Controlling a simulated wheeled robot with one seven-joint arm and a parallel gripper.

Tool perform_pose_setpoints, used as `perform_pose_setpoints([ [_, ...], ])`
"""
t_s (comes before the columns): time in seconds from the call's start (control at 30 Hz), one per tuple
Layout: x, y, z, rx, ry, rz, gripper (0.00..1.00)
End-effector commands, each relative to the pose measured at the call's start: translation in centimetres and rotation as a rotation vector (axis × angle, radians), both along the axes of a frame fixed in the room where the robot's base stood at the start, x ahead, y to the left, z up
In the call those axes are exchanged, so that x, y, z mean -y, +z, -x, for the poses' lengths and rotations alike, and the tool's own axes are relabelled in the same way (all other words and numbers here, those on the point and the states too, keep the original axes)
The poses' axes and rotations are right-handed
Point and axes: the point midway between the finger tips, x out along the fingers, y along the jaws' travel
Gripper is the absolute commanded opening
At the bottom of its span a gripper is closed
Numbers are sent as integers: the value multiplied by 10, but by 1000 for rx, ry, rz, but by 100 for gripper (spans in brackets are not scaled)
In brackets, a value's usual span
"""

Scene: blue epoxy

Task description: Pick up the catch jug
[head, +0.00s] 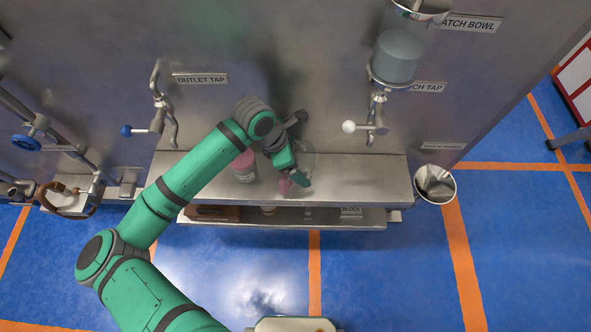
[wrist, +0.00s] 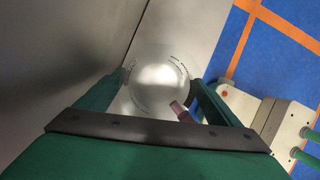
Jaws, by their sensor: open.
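The catch jug appears to be the clear round vessel in the wrist view (wrist: 158,72), with marks around its rim and a dull pink handle at its lower right. It stands on the steel shelf (head: 360,178). In the head view its faint clear outline (head: 307,160) is partly hidden by my gripper (head: 291,178), and a pink part shows beside the fingers. My gripper (wrist: 160,92) is open, with one green finger on each side of the jug in the wrist view. I cannot tell whether either finger touches it.
A pink labelled container (head: 243,170) stands left of my gripper on the shelf. Taps with a blue knob (head: 127,131) and a white knob (head: 349,127) project from the steel wall. A metal bin (head: 436,184) is at the shelf's right end. The shelf's right part is clear.

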Motion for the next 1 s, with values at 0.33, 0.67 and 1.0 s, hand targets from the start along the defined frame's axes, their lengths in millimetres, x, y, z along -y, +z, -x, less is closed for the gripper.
perform_pose_setpoints([
  [0.33, 10, -22, -3, 0, 0, 0, 87],
  [0.67, 9, -22, -2, 0, 0, 0, 41],
  [1.0, 8, -20, -3, 0, 2, 0, 41],
])
